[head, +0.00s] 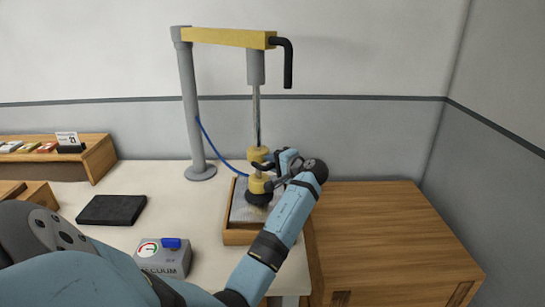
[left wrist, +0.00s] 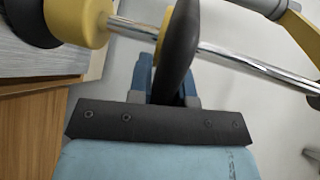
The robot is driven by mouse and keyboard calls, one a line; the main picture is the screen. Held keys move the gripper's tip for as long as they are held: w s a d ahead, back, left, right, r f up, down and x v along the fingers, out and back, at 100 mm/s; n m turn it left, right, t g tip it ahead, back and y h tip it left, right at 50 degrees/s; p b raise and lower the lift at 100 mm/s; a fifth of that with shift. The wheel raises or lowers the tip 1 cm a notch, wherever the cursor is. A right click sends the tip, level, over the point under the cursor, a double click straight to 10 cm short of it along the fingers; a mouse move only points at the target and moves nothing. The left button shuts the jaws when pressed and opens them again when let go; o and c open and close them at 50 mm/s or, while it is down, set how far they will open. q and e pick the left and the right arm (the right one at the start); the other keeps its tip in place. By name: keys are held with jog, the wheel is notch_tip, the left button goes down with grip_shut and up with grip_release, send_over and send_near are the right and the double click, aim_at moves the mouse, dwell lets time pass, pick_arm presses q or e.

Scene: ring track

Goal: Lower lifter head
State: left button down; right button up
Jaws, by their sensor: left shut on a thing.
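The lifter head (head: 257,185) is a yellow body with a black suction cup (head: 258,199) underneath, hanging on a shiny rod (head: 256,118) from a yellow boom (head: 222,37). The cup is low, at the grey sheets (head: 242,207) in a wooden tray (head: 238,238); I cannot tell whether it touches them. My left gripper (head: 277,166) is beside the head, shut on its black handle (left wrist: 180,42). In the left wrist view the handle stands between the fingers, and the yellow body (left wrist: 78,20) and dark cup (left wrist: 30,22) are at upper left. My right gripper is out of view.
A grey post (head: 190,105) carries the boom, and a blue hose (head: 218,150) runs toward the head. A vacuum box (head: 163,258) with a gauge and blue switch stands front left, near a black pad (head: 111,210). A wooden cabinet (head: 385,235) with a clear top is at right.

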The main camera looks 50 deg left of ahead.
aim_at(261, 175)
pick_arm(q)
notch_tip(261, 175, down, 6)
jog(key=shift+f+b, duration=0.15)
jog(key=shift+b, duration=0.55)
jog(key=shift+f, duration=0.15)
jog(key=c, duration=1.1)
grip_release()
jog(key=shift+o, duration=0.2)
jog(key=v, duration=1.4)
